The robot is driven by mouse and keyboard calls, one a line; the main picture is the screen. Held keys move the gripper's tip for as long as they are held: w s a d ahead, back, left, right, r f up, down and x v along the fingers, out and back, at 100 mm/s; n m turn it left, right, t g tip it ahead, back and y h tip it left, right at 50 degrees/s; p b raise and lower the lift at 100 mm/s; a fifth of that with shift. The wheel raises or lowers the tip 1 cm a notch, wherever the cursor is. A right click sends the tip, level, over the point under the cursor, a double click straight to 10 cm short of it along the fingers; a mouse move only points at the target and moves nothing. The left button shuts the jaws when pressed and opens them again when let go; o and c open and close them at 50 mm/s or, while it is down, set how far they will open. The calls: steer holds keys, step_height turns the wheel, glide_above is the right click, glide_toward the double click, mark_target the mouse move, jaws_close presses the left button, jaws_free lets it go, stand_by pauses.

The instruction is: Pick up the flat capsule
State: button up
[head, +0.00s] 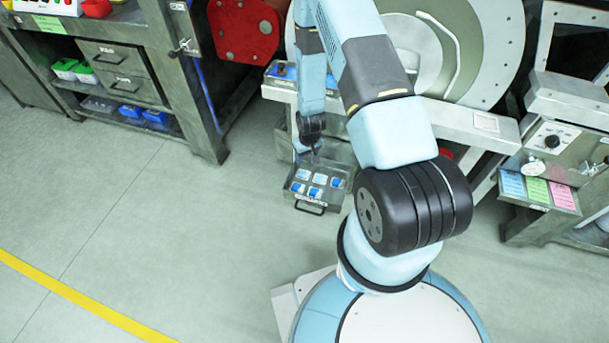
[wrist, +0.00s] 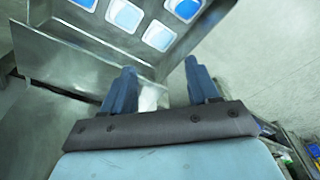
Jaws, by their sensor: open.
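Several flat blue-and-white capsules lie in an open metal drawer (head: 325,202) low under the drum machine. One capsule (head: 320,179) lies in the back row and another (head: 298,188) in the front row. In the wrist view capsules show at the top, one at the centre (wrist: 124,15) and one at the right (wrist: 185,9); some are cut off by the frame edge. I cannot tell which one is the flat capsule. My gripper (wrist: 158,80) is open, its two blue fingers apart with no capsule between them. In the head view it hangs at the drawer's back edge.
The drawer's metal wall (wrist: 80,60) runs close by my fingers. The drum machine (head: 465,50) stands behind the drawer. A workbench with small drawers (head: 115,58) is at the left, and a stand with coloured cards (head: 538,190) at the right. The floor (head: 150,230) in front is clear.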

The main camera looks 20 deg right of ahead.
mark_target(303, 173)
steer(key=f, duration=0.4)
steer(key=w+f, duration=0.1)
steer(key=f, duration=0.3)
steer(key=w+f, duration=0.1)
steer(key=f, duration=0.4)
steer(key=shift+w+a, duration=0.1)
steer(key=shift+w, duration=0.1)
steer(key=shift+c, duration=1.1)
steer(key=shift+r, duration=0.1)
